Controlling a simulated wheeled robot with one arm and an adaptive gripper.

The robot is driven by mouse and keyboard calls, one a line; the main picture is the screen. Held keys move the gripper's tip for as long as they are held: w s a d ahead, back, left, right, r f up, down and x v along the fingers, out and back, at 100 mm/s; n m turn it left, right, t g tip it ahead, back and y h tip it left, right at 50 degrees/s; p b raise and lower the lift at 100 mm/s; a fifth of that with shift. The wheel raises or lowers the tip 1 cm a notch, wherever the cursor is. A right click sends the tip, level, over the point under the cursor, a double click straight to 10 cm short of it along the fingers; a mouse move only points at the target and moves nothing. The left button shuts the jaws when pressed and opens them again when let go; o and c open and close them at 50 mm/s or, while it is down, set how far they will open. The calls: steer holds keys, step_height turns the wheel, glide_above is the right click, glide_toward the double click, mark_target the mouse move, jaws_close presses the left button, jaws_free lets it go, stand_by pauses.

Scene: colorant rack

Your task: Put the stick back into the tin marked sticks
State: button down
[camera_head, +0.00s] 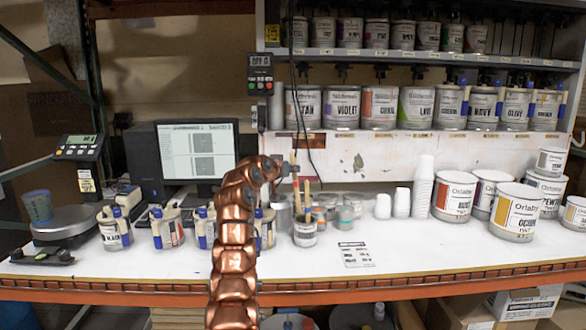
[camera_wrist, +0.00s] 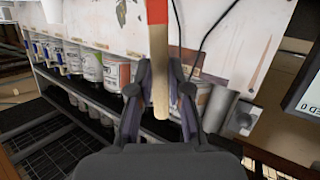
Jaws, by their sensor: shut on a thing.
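My gripper (camera_head: 286,171) is shut on a wooden stick (camera_wrist: 159,70) with a red end; the stick stands between the two fingers (camera_wrist: 160,88) in the wrist view. In the head view the held stick (camera_head: 295,172) is roughly upright, above a small labelled tin (camera_head: 304,236) on the bench. Other sticks (camera_head: 307,192) rise out of this tin. The tin's label is too small to read with certainty. I cannot tell whether the held stick's lower end is above or inside the tin's rim.
Small jars (camera_head: 345,218) stand close right of the tin, a grey can (camera_head: 281,213) close left. A dark cable (camera_head: 306,130) hangs behind the stick. White cups (camera_head: 422,185) and large paint tins (camera_head: 515,212) stand farther right. The bench front (camera_head: 420,252) is mostly clear.

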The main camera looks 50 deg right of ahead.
steer(key=shift+s+d+f+b, duration=0.1)
steer(key=shift+s+f+b, duration=0.1)
steer(key=shift+f+b, duration=1.25)
steer(key=shift+s+a+f+b, duration=0.1)
steer(key=shift+s+f+b, duration=0.1)
steer(key=shift+f+b, duration=1.2)
steer(key=shift+s+d+f+b, duration=0.1)
steer(key=shift+s+f+b, duration=0.1)
steer(key=shift+f+b, duration=1.25)
steer(key=shift+f+p, duration=0.2)
steer(key=shift+p, duration=0.1)
steer(key=c, duration=1)
jaws_free()
steer(key=w+v, duration=0.1)
steer(key=v, duration=0.5)
glide_toward(296, 193)
steer(key=shift+v, duration=1.55)
steer(key=shift+s, duration=0.1)
